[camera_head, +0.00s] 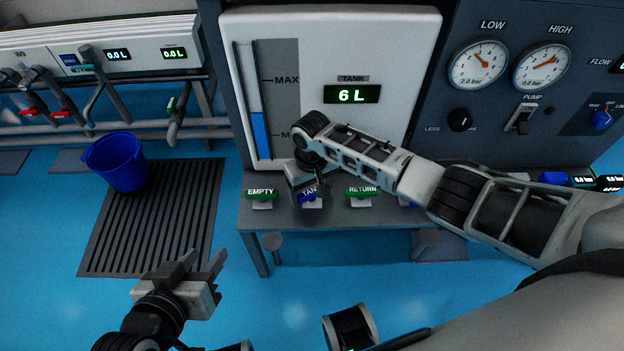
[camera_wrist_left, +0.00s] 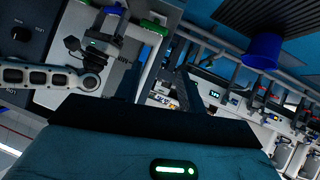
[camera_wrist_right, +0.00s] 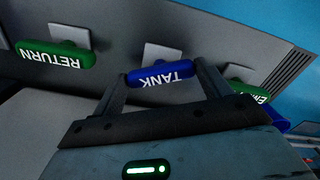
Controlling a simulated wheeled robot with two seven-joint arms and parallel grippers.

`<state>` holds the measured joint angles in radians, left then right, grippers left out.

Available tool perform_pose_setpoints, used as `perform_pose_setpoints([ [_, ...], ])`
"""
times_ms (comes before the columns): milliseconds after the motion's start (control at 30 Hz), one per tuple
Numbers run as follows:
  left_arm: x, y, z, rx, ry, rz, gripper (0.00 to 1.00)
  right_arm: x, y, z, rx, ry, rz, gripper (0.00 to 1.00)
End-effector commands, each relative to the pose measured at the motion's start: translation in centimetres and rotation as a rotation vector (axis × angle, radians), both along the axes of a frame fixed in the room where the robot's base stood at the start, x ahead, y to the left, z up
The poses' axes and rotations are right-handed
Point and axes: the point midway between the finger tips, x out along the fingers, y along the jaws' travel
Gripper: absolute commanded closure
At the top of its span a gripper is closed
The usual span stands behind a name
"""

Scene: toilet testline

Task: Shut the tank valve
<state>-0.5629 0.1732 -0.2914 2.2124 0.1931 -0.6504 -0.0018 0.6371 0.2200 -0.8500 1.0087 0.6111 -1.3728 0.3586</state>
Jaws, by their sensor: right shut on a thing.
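The tank valve has a blue handle (camera_head: 307,196) marked TANK, in the middle of the valve row on the ledge below the tank panel. In the right wrist view the blue handle (camera_wrist_right: 162,73) lies between my right gripper's two fingers, one at each end. My right gripper (camera_head: 314,186) is shut on it and hides part of it in the head view. My left gripper (camera_head: 199,264) is empty, with its fingers apart, low over the floor at the left. The tank display (camera_head: 352,94) reads 6 L.
Green handles marked EMPTY (camera_head: 262,195) and RETURN (camera_head: 362,193) sit on either side of the blue one. A blue bucket (camera_head: 117,162) stands on the floor grate (camera_head: 165,235) at the left.

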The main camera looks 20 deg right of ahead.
Motion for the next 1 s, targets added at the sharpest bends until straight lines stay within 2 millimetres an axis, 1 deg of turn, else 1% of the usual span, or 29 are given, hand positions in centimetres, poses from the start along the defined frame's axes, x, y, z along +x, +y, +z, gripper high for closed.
perform_pose_setpoints([
  [33, -0.1, 0.2, 0.3, 0.011, 0.029, 0.002, 0.6, -0.1, 0.1, 0.6, 0.002, 0.003, -0.04, 0.46],
  [167, -0.5, 0.5, -0.5, 0.033, 0.093, 0.004, 0.6, -0.1, 0.2, 0.5, 0.003, 0.005, -0.148, 0.46],
  [300, -0.8, 0.9, 1.3, 0.032, 0.057, 0.02, 0.6, -0.1, 0.1, 0.4, 0.002, 0.003, -0.255, 0.46],
  [500, -1.0, 1.4, 3.0, 0.035, 0.023, 0.036, 0.6, 0.0, 0.1, 0.2, 0.001, 0.002, -0.374, 0.46],
  [800, -0.9, 1.7, 4.3, 0.034, -0.006, 0.047, 0.6, 0.0, 0.1, 0.1, 0.001, 0.0, -0.465, 0.46],
  [1000, -0.9, 1.7, 4.4, 0.035, -0.011, 0.049, 0.6, 0.0, 0.0, 0.0, 0.001, 0.0, -0.48, 0.46],
])
